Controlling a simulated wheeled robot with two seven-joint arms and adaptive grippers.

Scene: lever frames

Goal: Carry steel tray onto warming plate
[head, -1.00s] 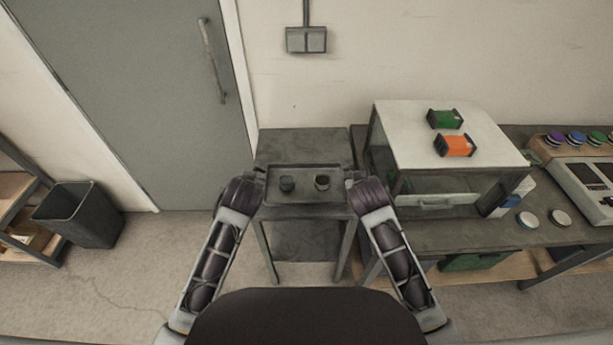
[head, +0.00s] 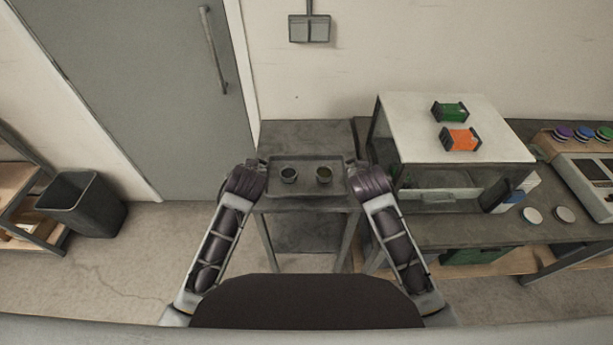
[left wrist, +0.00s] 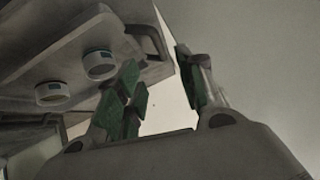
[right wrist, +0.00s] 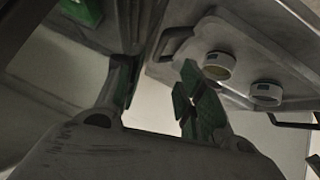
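The steel tray (head: 306,190) is a grey rectangular tray with a handle at each end. It is level over the front part of a grey stand; I cannot tell whether it touches the top. Two small cups stand upright in it, a left one (head: 288,175) and a right one (head: 324,175). My left gripper (left wrist: 157,60) is at the tray's left end, fingers apart, near the handle (left wrist: 146,42). My right gripper (right wrist: 158,65) is at the right end, fingers apart, near the other handle (right wrist: 172,42). Neither visibly clamps. I cannot make out the warming plate.
The grey stand (head: 305,135) is against the wall. Green (head: 450,112) and orange (head: 460,139) objects lie on the cabinet. A bin (head: 82,205) stands left; the floor between is clear.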

